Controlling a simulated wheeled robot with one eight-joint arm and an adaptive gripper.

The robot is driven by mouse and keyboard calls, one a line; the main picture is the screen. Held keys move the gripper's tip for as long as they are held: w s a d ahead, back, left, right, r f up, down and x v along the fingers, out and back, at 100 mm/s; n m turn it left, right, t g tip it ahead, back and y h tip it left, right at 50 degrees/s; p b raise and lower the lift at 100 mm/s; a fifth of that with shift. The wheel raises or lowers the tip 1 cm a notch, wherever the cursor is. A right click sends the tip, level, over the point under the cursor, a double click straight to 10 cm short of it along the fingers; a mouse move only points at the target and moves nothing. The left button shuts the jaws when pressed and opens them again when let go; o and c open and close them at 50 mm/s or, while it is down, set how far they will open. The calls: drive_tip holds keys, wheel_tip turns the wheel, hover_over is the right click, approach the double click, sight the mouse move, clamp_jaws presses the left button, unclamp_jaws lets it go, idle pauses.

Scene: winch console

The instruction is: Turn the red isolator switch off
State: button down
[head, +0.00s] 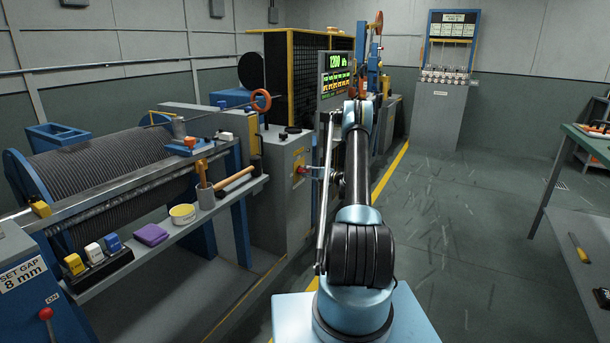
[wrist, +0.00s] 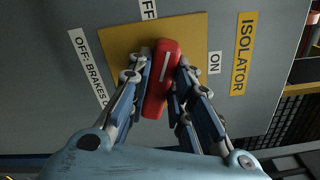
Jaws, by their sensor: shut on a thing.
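The red isolator switch (wrist: 161,80) is a long handle with a white line, on a yellow plate (wrist: 118,44) on the grey panel. In the wrist view it stands near upright, its top leaning slightly right. An "OFF" label (wrist: 149,9) is above the plate and an "ON" label (wrist: 214,62) is to its right. My gripper (wrist: 160,88) is shut on the handle, one finger on each side. In the head view the switch (head: 300,170) is a small red spot on the grey cabinet, with my gripper (head: 313,173) at it.
A yellow "ISOLATOR" label (wrist: 243,53) and a partly hidden "OFF: BRAKES" label (wrist: 88,66) flank the plate. A lit display (head: 337,74) stands above my arm. The rope drum (head: 110,170) and a tool shelf (head: 215,208) are on the left.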

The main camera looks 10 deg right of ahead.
drive_tip(key=shift+d+f+n, duration=0.1)
drive_tip(key=shift+f+n, duration=0.05)
drive_tip(key=shift+n, duration=0.95)
drive_tip(key=shift+d+f+n, duration=0.1)
drive_tip(key=shift+n, duration=1)
drive_tip(key=shift+s+a, duration=0.1)
drive_tip(key=c, duration=1.4)
unclamp_jaws()
drive_tip(key=shift+c, duration=0.2)
drive_tip(key=v, duration=1.2)
